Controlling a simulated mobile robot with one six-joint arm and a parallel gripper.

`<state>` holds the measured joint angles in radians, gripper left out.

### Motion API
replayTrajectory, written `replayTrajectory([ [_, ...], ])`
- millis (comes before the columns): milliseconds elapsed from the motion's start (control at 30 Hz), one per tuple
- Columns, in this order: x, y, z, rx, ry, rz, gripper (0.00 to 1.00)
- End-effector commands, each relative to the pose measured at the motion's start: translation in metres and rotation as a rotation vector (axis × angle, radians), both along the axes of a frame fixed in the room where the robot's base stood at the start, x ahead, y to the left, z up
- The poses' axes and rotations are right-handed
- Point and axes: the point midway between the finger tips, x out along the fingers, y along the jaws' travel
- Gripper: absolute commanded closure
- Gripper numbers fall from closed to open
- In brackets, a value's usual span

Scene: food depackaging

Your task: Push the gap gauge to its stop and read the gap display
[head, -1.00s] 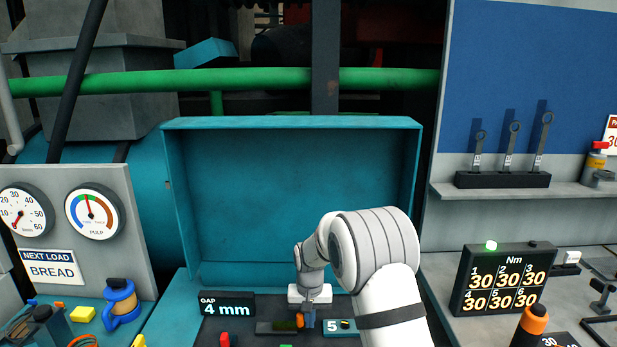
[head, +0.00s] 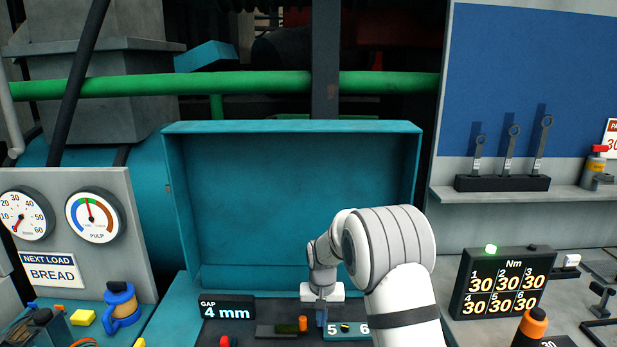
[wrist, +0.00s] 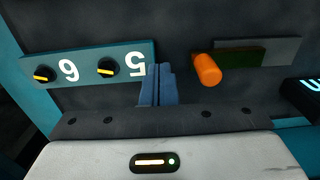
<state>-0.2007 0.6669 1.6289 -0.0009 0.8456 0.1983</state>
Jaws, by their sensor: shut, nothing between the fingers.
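The gap gauge shows as an orange knob (head: 303,323) at the right end of a dark green and grey bar (head: 277,331) in the head view. In the wrist view the orange knob (wrist: 207,68) lies to the right of my fingers, with a visible space between. The gap display (head: 227,309) reads 4 mm. My gripper (head: 321,318) is shut and empty, just right of the knob in the head view. Its blue fingers (wrist: 157,85) are together in the wrist view, beside the panel marked 5 and 6.
The teal panel (head: 348,336) with black dials numbered 5 and 6 is close to the fingers; it also shows in the wrist view (wrist: 88,60). An open teal housing (head: 290,205) stands behind. A torque display (head: 503,282) reads 30 several times at the right.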

Motion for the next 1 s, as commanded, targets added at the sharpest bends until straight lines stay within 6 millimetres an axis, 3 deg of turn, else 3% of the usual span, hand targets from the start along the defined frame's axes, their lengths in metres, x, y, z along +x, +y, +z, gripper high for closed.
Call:
replayTrajectory([
  [600, 0.0, 0.001, 0.052, 0.001, 0.0, 0.0, 1.0],
  [1000, -0.002, -0.001, 0.057, 0.001, -0.002, 0.0, 1.0],
])
